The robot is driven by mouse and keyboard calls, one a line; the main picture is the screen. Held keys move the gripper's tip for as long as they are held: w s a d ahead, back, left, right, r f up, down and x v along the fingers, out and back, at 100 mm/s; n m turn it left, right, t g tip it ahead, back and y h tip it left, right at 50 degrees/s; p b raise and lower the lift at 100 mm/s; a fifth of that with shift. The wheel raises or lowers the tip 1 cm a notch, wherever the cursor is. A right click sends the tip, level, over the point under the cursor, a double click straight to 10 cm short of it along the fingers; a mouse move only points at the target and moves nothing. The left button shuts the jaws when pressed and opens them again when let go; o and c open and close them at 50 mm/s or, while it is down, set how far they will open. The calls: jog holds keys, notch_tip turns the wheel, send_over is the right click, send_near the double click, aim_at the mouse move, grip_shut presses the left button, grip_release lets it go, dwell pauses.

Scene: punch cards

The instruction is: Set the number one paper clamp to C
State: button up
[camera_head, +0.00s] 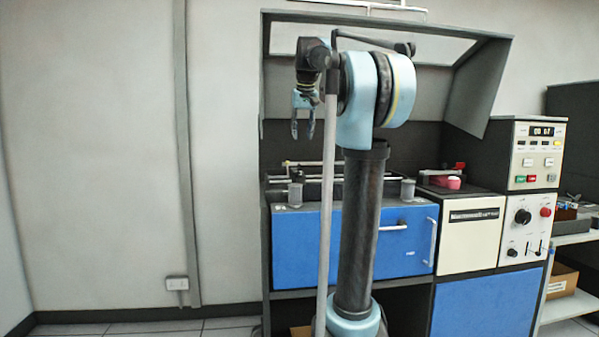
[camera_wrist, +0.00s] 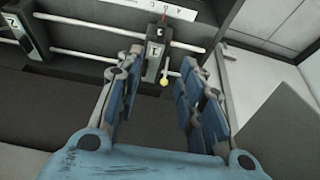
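A dark sliding paper clamp (camera_wrist: 153,58) sits on two pale rails in the wrist view. It carries small white labels, a red pointer (camera_wrist: 165,16) and a lever with a yellow knob (camera_wrist: 163,82). Its labels are too small to read surely. A strip with letters (camera_wrist: 168,6) lies beyond the pointer; I cannot tell which letter it marks. A second clamp (camera_wrist: 17,34) with a white label is farther left. My gripper (camera_wrist: 161,58) is open, its blue fingers on either side of the first clamp, with no clear contact. In the head view my gripper (camera_head: 303,136) points down above the machine.
The machine's blue front (camera_head: 290,240) has grey handles. A control panel (camera_head: 538,155) with a display and buttons stands right. A red object (camera_head: 448,182) lies on the machine's right top. Pale rails (camera_wrist: 85,57) cross below my gripper.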

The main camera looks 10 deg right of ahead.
jog(key=x, duration=1.6)
jog(key=shift+w+f, duration=0.1)
jog(key=shift+f, duration=0.1)
grip_shut()
